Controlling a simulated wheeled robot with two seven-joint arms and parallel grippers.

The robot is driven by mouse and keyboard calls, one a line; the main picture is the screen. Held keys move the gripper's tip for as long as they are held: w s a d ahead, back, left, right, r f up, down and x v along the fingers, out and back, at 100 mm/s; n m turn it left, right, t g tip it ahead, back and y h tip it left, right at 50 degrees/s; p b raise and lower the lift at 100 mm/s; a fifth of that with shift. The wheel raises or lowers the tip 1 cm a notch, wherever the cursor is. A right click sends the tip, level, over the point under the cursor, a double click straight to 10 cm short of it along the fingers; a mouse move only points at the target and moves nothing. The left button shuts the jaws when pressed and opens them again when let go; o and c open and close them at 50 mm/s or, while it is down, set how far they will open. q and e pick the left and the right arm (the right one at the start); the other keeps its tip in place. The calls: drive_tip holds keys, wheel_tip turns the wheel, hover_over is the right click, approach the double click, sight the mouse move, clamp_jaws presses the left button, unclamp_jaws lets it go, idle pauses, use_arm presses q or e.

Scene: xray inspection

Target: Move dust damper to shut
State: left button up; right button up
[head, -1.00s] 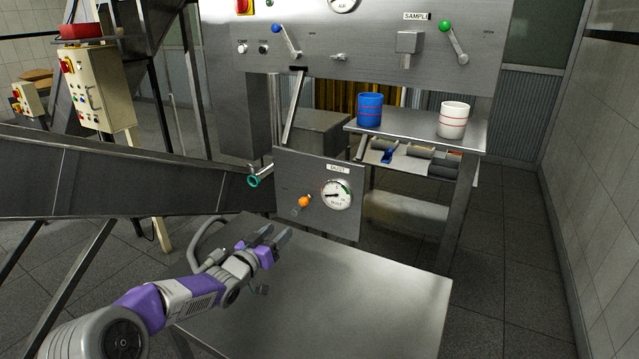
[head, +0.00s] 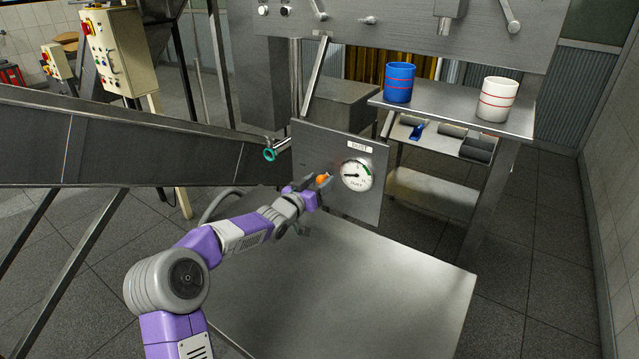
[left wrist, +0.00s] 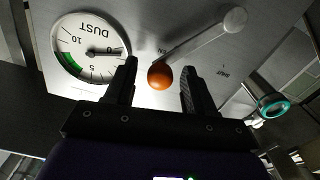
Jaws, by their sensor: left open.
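The dust damper's orange knob (head: 323,179) is on the grey dust panel (head: 369,207), left of the round dust gauge (head: 356,175). In the left wrist view the orange knob (left wrist: 160,76) sits at the end of a metal lever (left wrist: 198,42) that runs to a round pivot. A "SHUT" mark (left wrist: 223,72) shows to the right of the lever. My left gripper (head: 316,181) is at the knob. In the left wrist view its open fingers (left wrist: 158,88) stand on either side of the knob, with gaps visible. My right gripper is not in view.
A teal-ringed pipe end (head: 269,154) juts out left of the panel. A bare steel table (head: 380,290) lies below. A blue cup (head: 398,82) and a white cup (head: 497,99) stand on a shelf (head: 450,112) at the right. A sloped chute (head: 110,145) is at the left.

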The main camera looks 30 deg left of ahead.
use_arm(q)
drive_tip(key=shift+w, duration=0.2)
clamp_jaws()
idle(0.4)
